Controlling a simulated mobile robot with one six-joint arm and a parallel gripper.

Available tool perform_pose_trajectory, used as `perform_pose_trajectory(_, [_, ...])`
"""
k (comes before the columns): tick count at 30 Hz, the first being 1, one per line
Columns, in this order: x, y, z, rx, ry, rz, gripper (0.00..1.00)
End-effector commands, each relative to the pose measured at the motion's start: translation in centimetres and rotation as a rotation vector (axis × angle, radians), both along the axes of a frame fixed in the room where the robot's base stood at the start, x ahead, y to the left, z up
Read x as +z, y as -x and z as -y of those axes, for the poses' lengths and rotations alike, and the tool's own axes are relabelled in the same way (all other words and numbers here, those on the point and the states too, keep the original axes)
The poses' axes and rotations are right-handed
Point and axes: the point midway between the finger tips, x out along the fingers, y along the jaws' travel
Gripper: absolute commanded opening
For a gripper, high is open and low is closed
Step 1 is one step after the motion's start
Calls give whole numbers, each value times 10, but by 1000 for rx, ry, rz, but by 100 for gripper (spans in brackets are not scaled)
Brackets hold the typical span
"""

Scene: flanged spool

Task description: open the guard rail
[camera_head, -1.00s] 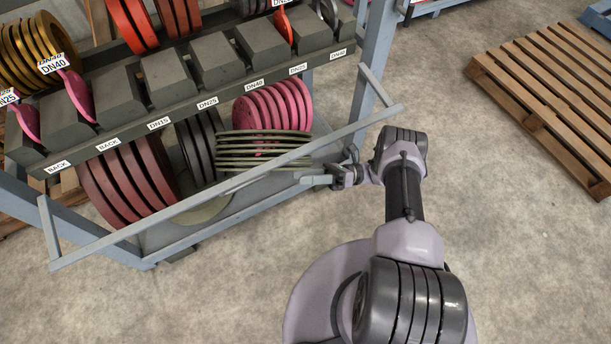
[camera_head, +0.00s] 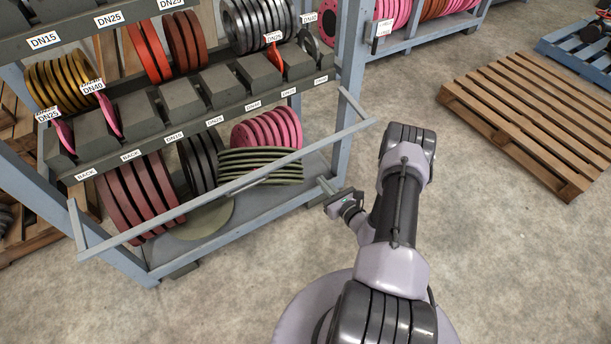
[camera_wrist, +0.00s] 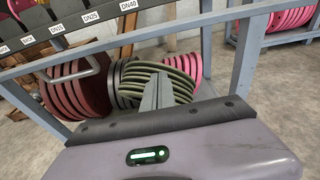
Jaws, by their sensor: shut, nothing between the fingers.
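The guard rail (camera_head: 235,185) is a long grey-blue bar across the front of the rack's lower bay, carried by a short arm at each end. It stands out in front of the stored discs. It also crosses the upper part of the wrist view (camera_wrist: 190,32). My gripper (camera_head: 322,184) is shut and empty, in front of the rail's right half and apart from it in the head view. In the wrist view its closed fingertips (camera_wrist: 160,76) point at the green discs, below the bar. Whether the rail is latched cannot be told.
Behind the rail lie green discs (camera_head: 262,166), dark red discs (camera_head: 137,197) and pink discs (camera_head: 268,129). A rack post (camera_head: 349,60) stands at the right end. A wooden pallet (camera_head: 530,120) lies on the right. The floor between is clear.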

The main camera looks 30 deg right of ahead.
Motion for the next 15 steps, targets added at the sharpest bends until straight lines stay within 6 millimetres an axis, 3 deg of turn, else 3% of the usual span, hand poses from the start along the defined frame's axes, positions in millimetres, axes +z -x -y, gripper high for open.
perform_pose_trajectory(12, [-19, -90, 1, 6, -1, 7, 0])
perform_pose_trajectory(15, [3, -85, 2, 3, -2, 5, 0])
